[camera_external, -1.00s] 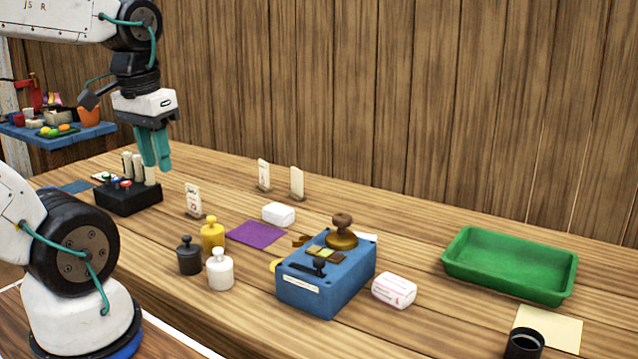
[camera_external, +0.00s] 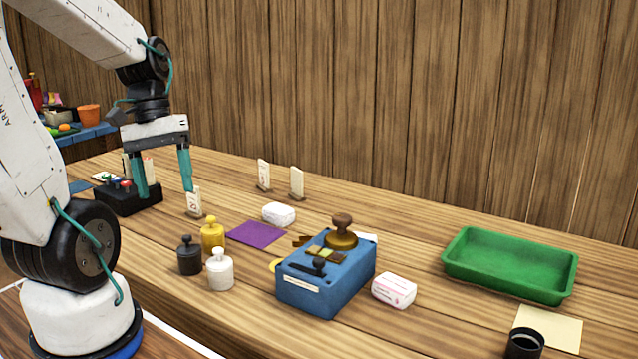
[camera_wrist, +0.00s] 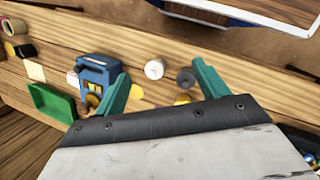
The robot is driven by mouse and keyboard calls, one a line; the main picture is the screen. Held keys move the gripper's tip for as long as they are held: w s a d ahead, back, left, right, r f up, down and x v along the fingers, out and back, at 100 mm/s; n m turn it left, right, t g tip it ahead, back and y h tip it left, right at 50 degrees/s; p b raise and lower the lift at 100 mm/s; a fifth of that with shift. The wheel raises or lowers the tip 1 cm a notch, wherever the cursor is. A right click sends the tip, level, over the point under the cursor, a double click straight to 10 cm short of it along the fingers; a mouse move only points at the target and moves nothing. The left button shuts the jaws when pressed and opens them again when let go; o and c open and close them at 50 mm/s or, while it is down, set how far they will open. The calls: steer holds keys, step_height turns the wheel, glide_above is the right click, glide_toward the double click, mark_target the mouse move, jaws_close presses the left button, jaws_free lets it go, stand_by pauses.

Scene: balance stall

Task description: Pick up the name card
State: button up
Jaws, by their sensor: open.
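Several upright white cards stand in small wooden bases on the table: a near card (camera_external: 194,201) with dark marks, and two farther back, a left card (camera_external: 264,174) and a right card (camera_external: 297,182). I cannot tell which is the name card. My gripper (camera_external: 166,193) is open and empty, pointing down. Its right finger overlaps the top of the near card in the external view; contact cannot be told. In the wrist view my gripper (camera_wrist: 163,76) shows spread teal fingers with nothing held between them, and no card is clearly made out.
A black box (camera_external: 128,199) with red buttons stands by the left finger. Black (camera_external: 189,256), yellow (camera_external: 212,234) and white (camera_external: 220,270) weights stand in front. A purple mat (camera_external: 256,234), blue balance box (camera_external: 318,290) and green tray (camera_external: 510,262) lie to the right.

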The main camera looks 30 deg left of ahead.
steer(key=w+f+n+t+h, duration=0.2)
steer(key=w+f+n+h, duration=0.3)
steer(key=w+n, duration=0.15)
steer(key=n+t+y, duration=0.7)
steer(key=n+t, duration=0.6)
steer(key=n, duration=1.1)
glide_toward(198, 189)
steer(key=w+a+f, duration=0.2)
steer(key=w, duration=0.2)
steer(key=shift+m, duration=0.25)
steer(key=x, duration=0.8)
steer(key=shift+a, duration=0.15)
steer(key=c, duration=1.3)
